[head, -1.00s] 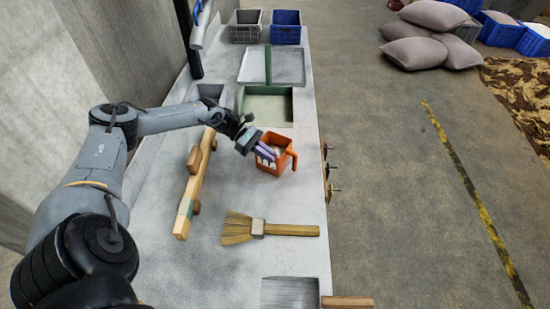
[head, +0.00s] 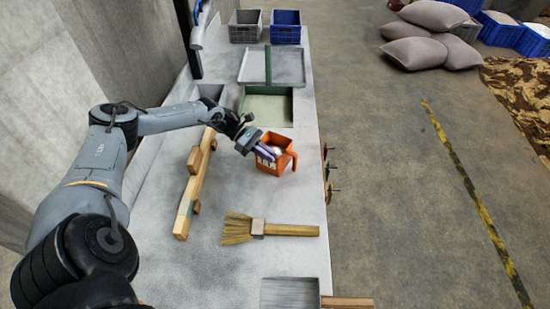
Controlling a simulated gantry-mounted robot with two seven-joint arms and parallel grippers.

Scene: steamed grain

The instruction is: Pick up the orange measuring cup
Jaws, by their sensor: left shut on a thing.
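The orange measuring cup (head: 270,167) stands upright on the grey table, with its handle to the right and something pale inside it. My left gripper (head: 264,151) reaches in from the left and its purple fingertips are at the cup's left rim. It is shut on the cup there. The exact contact of the fingers on the rim is too small to see. My right gripper is not in view.
A wooden stand (head: 193,195) lies left of the cup. A brush (head: 270,229) lies in front, with a metal scoop (head: 290,292) nearer still. A green-edged tray (head: 292,108) is behind the cup. The table's right edge is close to the cup.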

